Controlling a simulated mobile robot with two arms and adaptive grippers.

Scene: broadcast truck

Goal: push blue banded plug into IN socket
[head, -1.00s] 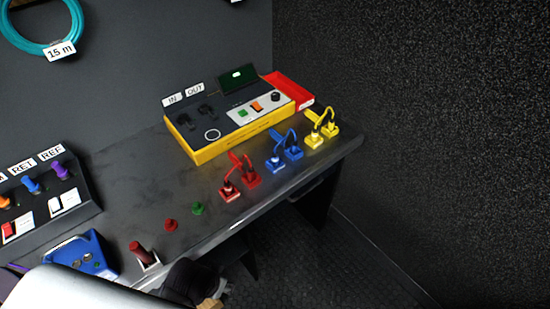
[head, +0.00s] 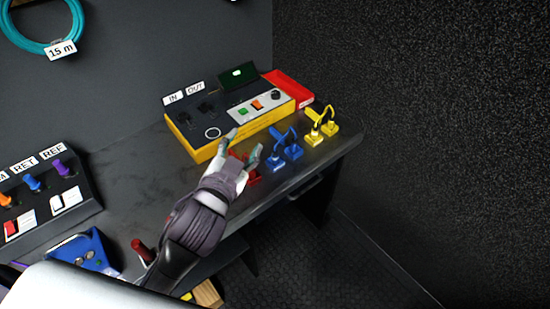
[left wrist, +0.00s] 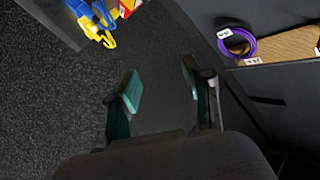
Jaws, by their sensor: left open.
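A pair of blue plugs joined by a blue cable (head: 283,148) stands in blue holders near the desk's right front; I cannot tell which carries a band. Blue parts also show at the top of the left wrist view (left wrist: 84,12). The IN socket (head: 185,119) is a dark fitting below the IN label on the yellow-edged tester (head: 207,151). My left gripper (head: 243,144) is open and empty, in front of the tester and left of the blue plugs, overlapping the red plugs (head: 252,177) in view. Its spread fingers also show in the left wrist view (left wrist: 161,85). My right gripper is not in view.
Yellow plugs (head: 322,122) stand right of the blue ones. A dark red handle (head: 141,249) and a blue box (head: 85,251) are at the desk's left front. The desk middle (head: 130,180) is clear.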

